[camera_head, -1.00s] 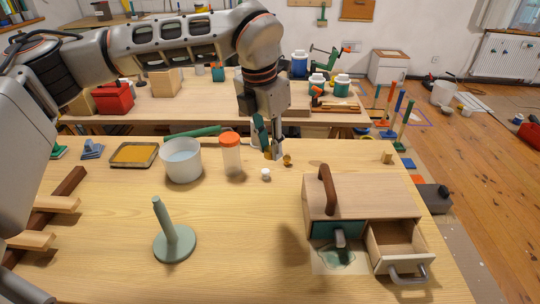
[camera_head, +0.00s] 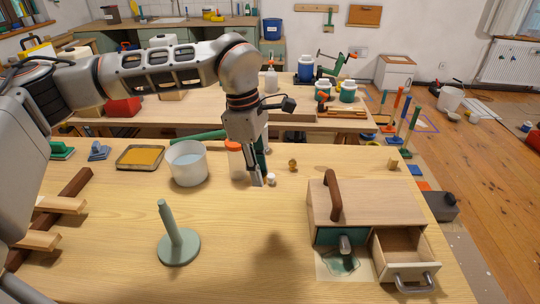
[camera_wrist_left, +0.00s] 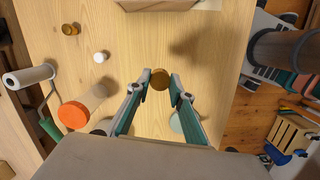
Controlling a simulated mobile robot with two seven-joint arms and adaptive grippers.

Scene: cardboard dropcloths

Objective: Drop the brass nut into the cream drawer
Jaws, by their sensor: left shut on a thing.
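My left gripper (camera_head: 257,183) is over the table next to the orange-lidded jar. In the left wrist view its fingertips (camera_wrist_left: 160,80) are closed on the brass nut (camera_wrist_left: 160,78), a round brass-coloured piece. In the head view I cannot make out the nut at the fingertips. The cream drawer (camera_head: 405,262) is pulled open at the front right of the wooden cabinet (camera_head: 365,203). It looks empty and lies right of and nearer than the gripper. My right gripper is not in view.
A second brass piece (camera_head: 292,165) and a small white piece (camera_head: 272,180) sit on the table near the gripper. The orange-lidded jar (camera_head: 236,162), white pot (camera_head: 187,164) and green stand (camera_head: 178,246) are leftward. The cabinet's brown handle (camera_head: 332,196) sticks up. The table's middle is clear.

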